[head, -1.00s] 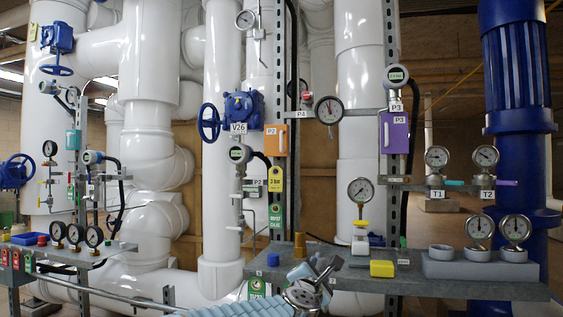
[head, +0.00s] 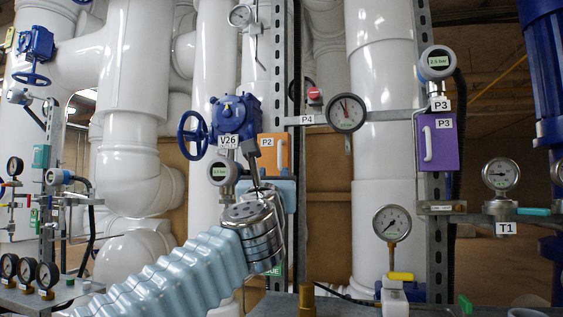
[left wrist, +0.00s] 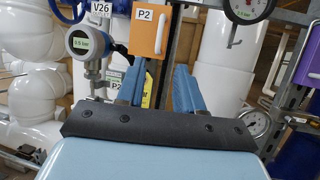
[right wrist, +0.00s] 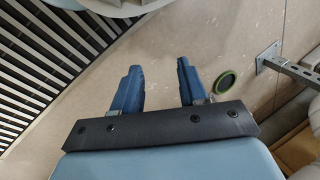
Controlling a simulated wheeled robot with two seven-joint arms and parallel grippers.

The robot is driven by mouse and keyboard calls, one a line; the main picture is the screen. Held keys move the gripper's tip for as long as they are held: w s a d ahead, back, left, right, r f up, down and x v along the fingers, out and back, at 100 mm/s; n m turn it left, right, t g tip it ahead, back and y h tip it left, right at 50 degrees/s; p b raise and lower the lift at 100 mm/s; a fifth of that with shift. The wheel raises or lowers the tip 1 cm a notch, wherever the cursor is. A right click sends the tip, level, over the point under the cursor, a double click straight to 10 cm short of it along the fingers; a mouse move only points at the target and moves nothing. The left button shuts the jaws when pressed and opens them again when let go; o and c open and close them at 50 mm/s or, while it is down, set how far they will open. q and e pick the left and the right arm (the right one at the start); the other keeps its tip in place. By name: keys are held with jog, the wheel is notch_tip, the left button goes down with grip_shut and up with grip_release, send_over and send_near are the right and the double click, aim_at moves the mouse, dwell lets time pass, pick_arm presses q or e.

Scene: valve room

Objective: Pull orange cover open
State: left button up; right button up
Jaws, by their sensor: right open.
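The orange cover (head: 275,147), labelled P2, is closed flat on its panel in the middle of the head view. It has a white vertical bar handle (head: 282,151) on its right side. In the left wrist view the cover (left wrist: 150,32) and its handle (left wrist: 159,34) show upper centre, just beyond the fingertips. My left gripper (head: 277,185) is just below the cover in the head view, partly hidden by my wrist. Its two blue fingers (left wrist: 158,85) are apart with nothing between them. My right gripper (right wrist: 163,85) is open and empty over the floor in the right wrist view.
A blue valve V26 (head: 237,118) and a round display gauge (head: 223,172) sit left of the cover. Gauge P4 (head: 346,113) and the purple cover P3 (head: 437,143) are to the right. A grey shelf (head: 345,306) lies below.

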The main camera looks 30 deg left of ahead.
aim_at(280, 156)
pick_arm(q)
jog(key=p+x, duration=0.3)
jog(key=x, duration=0.3)
jog(key=p+x, duration=0.4)
jog(key=x, duration=0.3)
jog(key=shift+r, duration=0.3)
jog(key=shift+w+a, duration=0.2)
jog(key=shift+w, duration=0.1)
jog(key=shift+c, duration=0.4)
grip_shut()
